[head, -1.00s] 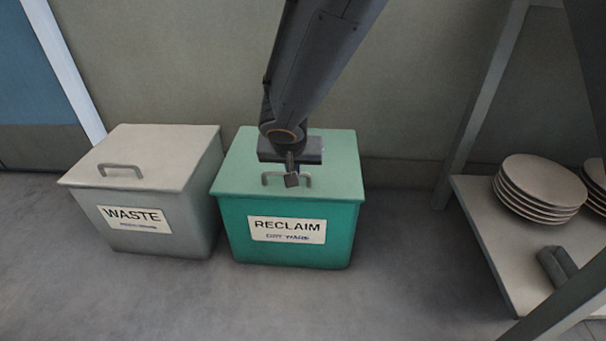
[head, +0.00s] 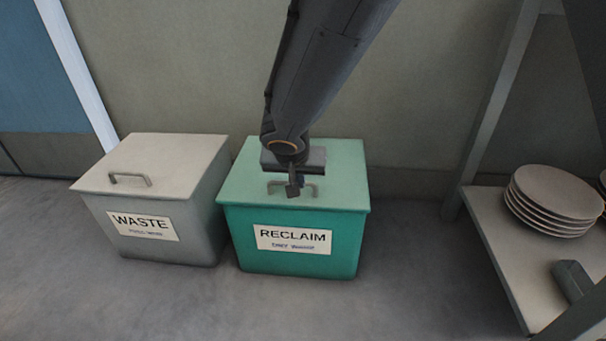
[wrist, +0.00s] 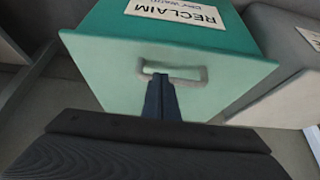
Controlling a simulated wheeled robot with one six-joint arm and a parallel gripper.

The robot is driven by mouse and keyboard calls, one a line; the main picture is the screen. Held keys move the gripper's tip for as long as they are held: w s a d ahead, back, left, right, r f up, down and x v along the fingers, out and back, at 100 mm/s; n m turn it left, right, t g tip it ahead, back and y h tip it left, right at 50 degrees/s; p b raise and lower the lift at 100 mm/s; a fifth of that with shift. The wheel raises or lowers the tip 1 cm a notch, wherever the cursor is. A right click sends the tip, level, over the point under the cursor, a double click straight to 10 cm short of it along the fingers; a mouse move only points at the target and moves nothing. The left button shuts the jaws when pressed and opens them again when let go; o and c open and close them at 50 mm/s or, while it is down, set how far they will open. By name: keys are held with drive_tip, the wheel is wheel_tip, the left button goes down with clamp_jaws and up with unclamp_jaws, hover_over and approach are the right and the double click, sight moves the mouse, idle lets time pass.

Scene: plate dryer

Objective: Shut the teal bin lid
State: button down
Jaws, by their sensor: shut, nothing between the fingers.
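The teal bin (head: 300,249) stands on the floor with a label reading RECLAIM on its front. Its paler green lid (head: 342,180) lies flat on top and looks closed, with a grey loop handle (head: 313,190) near the front edge. My gripper (head: 293,190) is shut and empty, over the lid at the handle. In the wrist view the shut fingers (wrist: 161,92) point at the handle (wrist: 186,72) and overlap it; I cannot tell whether they touch it. My gripper hides part of the lid and handle in the head view.
A grey bin (head: 150,225) labelled WASTE, its lid closed, stands close on the left. On the right a low shelf (head: 500,237) holds stacked plates (head: 553,199) and a dark grey object (head: 573,281). A wall is behind; the floor in front is clear.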

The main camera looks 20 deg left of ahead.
drive_tip(key=s+d+r, duration=0.2)
drive_tip(key=s+d, duration=0.1)
drive_tip(key=s, duration=0.6)
drive_tip(key=s+d+r+g+h+p, duration=0.2)
drive_tip(key=s+d+r+p, duration=0.2)
drive_tip(key=d+r, duration=0.7)
drive_tip(key=s+d+r+n+g+y+p, duration=0.1)
drive_tip(key=s+d+r+n+g+p, duration=0.1)
drive_tip(key=s+d, duration=0.3)
drive_tip(key=s+d+r+n+g+y+p, duration=0.1)
drive_tip(key=s+d+r+n+g, duration=0.15)
drive_tip(key=s, duration=0.55)
drive_tip(key=d+r+m+p, duration=0.2)
drive_tip(key=d+r+p, duration=0.5)
drive_tip(key=p, duration=0.5)
drive_tip(key=d+r+m+h+p, duration=0.1)
drive_tip(key=d+r+m+p, duration=0.2)
drive_tip(key=r+p, duration=0.9)
drive_tip(key=d+r+m+p, duration=0.2)
drive_tip(key=d+r+p, duration=0.7)
drive_tip(key=p, duration=0.4)
drive_tip(key=shift+w+d+r+m+t+h+p, duration=0.3)
drive_tip(key=shift+d+m+t+h+p, duration=0.1)
drive_tip(key=shift+d, duration=0.45)
